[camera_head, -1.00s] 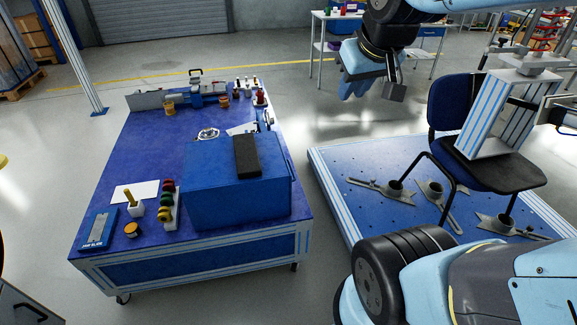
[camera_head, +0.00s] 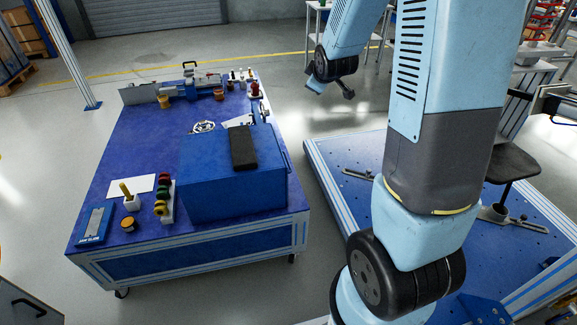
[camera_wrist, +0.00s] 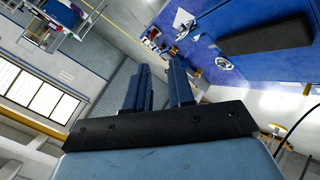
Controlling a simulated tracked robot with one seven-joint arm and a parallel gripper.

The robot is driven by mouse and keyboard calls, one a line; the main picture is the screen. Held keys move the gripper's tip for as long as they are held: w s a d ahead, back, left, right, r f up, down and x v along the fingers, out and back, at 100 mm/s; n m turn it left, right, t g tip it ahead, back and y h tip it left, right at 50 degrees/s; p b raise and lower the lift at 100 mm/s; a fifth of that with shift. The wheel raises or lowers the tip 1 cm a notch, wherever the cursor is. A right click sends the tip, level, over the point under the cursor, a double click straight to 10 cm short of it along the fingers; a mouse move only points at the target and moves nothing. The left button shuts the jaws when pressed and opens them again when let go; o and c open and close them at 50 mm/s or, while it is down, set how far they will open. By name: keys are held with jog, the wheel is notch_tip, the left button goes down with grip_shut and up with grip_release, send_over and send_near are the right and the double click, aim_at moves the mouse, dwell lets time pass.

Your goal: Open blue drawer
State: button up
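A blue box-shaped cabinet (camera_head: 230,187) stands at the front right of the blue workbench, with a dark pad (camera_head: 243,147) on its top. A thin bar (camera_head: 287,160), perhaps the drawer handle, shows along its right edge. The drawer front itself is turned away and cannot be made out. In the wrist view the cabinet top (camera_wrist: 225,18) and the pad (camera_wrist: 268,36) are at the upper right. My gripper (camera_head: 316,86) is in the air beyond the bench's right side, apart from the cabinet. Its two blue fingers (camera_wrist: 157,90) are spread with nothing between them.
The bench (camera_head: 140,150) also carries a spool stand (camera_head: 164,198), a small blue box (camera_head: 96,224), white paper (camera_head: 132,184) and tools at the far end.

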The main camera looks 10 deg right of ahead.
jog(key=w+f+n+t, duration=0.2)
jog(key=w+f+n, duration=0.4)
jog(key=f, duration=0.5)
jog(key=n+t+y, duration=0.2)
jog(key=n+y, duration=0.4)
jog(key=n, duration=0.6)
send_near(289, 164)
jog(key=x, duration=1)
jog(key=shift+w+f, duration=0.2)
jog(key=shift+f, duration=0.2)
jog(key=shift+c, duration=0.3)
grip_shut()
jog(key=shift+n, duration=0.3)
